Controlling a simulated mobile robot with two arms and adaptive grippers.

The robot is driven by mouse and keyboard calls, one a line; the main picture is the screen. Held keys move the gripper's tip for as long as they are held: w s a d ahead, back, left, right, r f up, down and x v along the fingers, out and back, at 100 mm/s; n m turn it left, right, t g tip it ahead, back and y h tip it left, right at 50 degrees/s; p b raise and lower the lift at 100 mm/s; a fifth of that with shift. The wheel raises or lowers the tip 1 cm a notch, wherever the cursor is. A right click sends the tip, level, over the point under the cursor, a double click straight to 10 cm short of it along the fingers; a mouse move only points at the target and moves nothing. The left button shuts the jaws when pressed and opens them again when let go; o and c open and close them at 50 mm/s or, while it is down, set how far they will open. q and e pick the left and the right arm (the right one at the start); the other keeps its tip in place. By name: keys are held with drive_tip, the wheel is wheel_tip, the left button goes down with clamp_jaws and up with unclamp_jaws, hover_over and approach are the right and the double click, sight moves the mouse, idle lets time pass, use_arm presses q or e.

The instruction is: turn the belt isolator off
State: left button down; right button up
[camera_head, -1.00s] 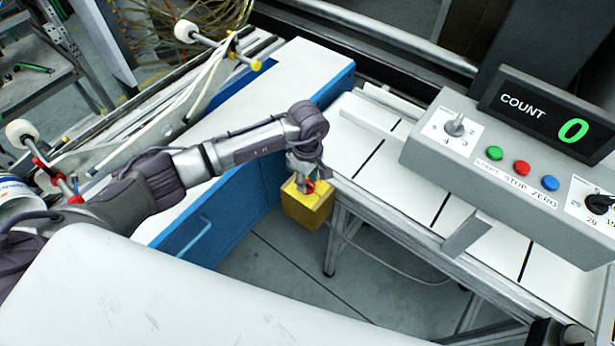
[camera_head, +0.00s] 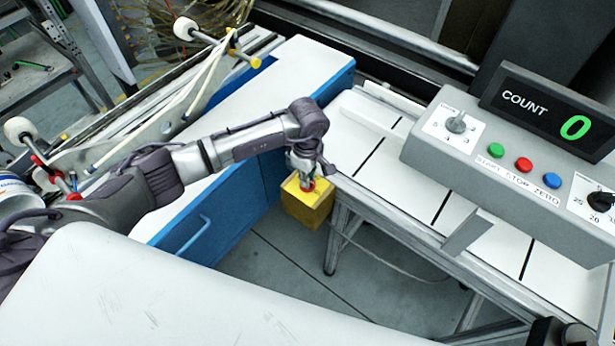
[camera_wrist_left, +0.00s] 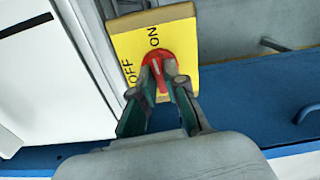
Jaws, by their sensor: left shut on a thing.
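The belt isolator is a yellow box (camera_head: 306,208) on the side of the white-topped table frame, with a red rotary knob (camera_head: 311,186) on its face. In the left wrist view the yellow face (camera_wrist_left: 128,50) reads OFF at the left and ON at the top. The red knob (camera_wrist_left: 158,65) has a pale line that seems to point up towards ON. My left gripper (camera_head: 306,183) reaches it from above and is shut on the knob, one finger on each side; the fingers (camera_wrist_left: 161,88) hide its lower part.
A grey control box (camera_head: 480,135) with a selector, coloured buttons and a COUNT display (camera_head: 545,115) showing 0 stands at right. A blue cabinet (camera_head: 215,215) with a white top is beside the isolator. Open floor (camera_head: 290,260) lies below.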

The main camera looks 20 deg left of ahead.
use_arm(q)
drive_tip(key=n+b, duration=0.2)
drive_tip(key=n, duration=0.2)
drive_tip(key=shift+f, duration=0.1)
drive_tip(key=n+b, duration=0.2)
drive_tip(key=n, duration=0.2)
drive_tip(key=shift+n, duration=0.4)
drive_tip(key=n+b, duration=0.1)
drive_tip(key=n, duration=0.2)
drive_tip(key=shift+n+b, duration=0.65)
drive_tip(key=shift+n, duration=1.85)
drive_tip(key=c, duration=1.2)
unclamp_jaws()
wheel_tip(320, 180, up, 12)
